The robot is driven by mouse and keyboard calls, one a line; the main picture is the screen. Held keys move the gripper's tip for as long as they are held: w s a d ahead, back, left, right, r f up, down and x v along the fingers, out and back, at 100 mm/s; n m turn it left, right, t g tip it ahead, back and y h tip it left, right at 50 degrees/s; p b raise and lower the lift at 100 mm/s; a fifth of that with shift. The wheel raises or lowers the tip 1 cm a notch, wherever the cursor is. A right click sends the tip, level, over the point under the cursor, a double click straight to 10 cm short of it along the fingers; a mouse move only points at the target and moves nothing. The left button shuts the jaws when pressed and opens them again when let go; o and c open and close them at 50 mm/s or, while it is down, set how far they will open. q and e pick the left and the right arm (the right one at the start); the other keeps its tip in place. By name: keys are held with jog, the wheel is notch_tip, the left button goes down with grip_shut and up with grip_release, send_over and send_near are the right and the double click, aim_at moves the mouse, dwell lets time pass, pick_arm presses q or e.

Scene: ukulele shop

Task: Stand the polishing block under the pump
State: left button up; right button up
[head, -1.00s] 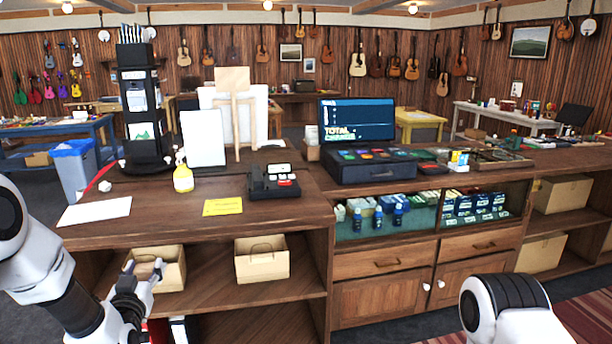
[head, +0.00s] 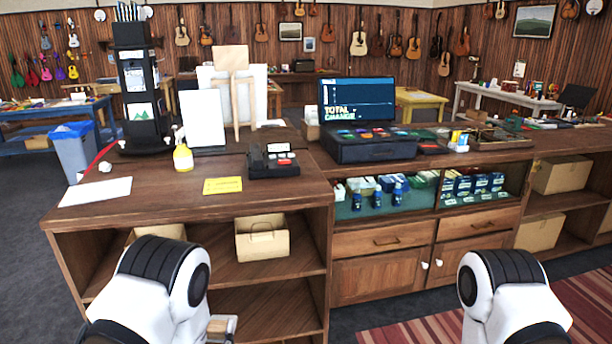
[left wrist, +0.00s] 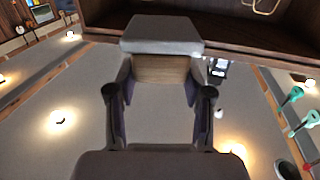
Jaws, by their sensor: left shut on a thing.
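A yellow pump bottle (head: 183,157) stands upright on the wooden counter (head: 150,205), in front of a white panel. My left gripper (left wrist: 162,82) is shut on the polishing block (left wrist: 165,68), which has a wood-coloured body and a pale grey pad. The block is held between both fingers in the left wrist view. In the head view only a small wooden piece of the block (head: 217,326) shows beside my left arm, low in front of the counter. My left arm hides most of the gripper there. My right gripper is out of view; only its arm shows.
A white sheet (head: 96,192), a yellow note (head: 222,185) and a dark card terminal (head: 273,161) lie around the counter's front. The shelf below holds a cardboard box (head: 262,240). The counter is bare near its front edge.

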pick_arm(q)
jog(key=s+r, duration=0.1)
jog(key=s, duration=0.1)
jog(key=s+r, duration=0.2)
jog(key=shift+s, duration=0.1)
jog(key=shift+a, duration=0.1)
dwell(0.5)
